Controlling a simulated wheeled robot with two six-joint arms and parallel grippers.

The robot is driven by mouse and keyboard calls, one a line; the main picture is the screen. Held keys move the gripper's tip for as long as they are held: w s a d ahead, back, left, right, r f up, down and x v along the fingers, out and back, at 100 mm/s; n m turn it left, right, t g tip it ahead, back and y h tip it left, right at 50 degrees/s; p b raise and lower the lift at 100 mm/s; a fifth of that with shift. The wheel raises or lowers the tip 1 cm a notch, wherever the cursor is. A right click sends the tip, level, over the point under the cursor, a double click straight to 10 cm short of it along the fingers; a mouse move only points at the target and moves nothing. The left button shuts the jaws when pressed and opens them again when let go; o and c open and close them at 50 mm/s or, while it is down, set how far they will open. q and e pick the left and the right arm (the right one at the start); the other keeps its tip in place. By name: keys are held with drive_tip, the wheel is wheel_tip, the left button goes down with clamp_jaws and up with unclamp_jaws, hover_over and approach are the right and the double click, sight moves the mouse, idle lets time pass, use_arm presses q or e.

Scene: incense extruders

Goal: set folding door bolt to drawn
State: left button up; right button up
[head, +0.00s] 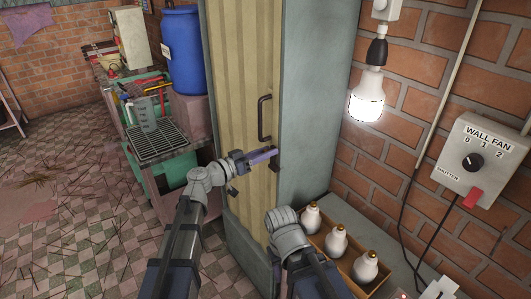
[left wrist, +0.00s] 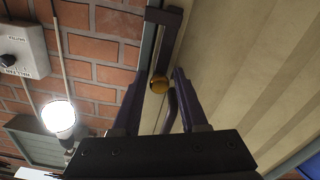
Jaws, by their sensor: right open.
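The folding door (head: 240,75) has pale ribbed panels and a dark bar handle (head: 264,118). The bolt (left wrist: 166,45) is a dark fitting at the door's edge with a round brass knob (left wrist: 159,84). In the head view the bolt is mostly hidden behind my left gripper (head: 274,158), which points at the door edge below the handle. In the left wrist view its purple fingers are apart, with the knob between their tips and gaps on both sides. My right gripper (head: 275,268) is low in front of the door, mostly hidden by its own wrist, and empty.
A wooden crate (head: 318,247) with several white bulbs stands right of the door. A lit bulb (head: 367,97) hangs by the brick wall, near a wall fan switch box (head: 480,160). A workbench (head: 163,146) with a blue barrel (head: 182,50) is at left. The tiled floor at left is open.

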use_arm(q)
drive_tip(key=shift+o, duration=0.8)
drive_tip(key=v, duration=0.7)
drive_tip(key=shift+s+a, duration=0.25)
drive_tip(key=shift+a, duration=0.05)
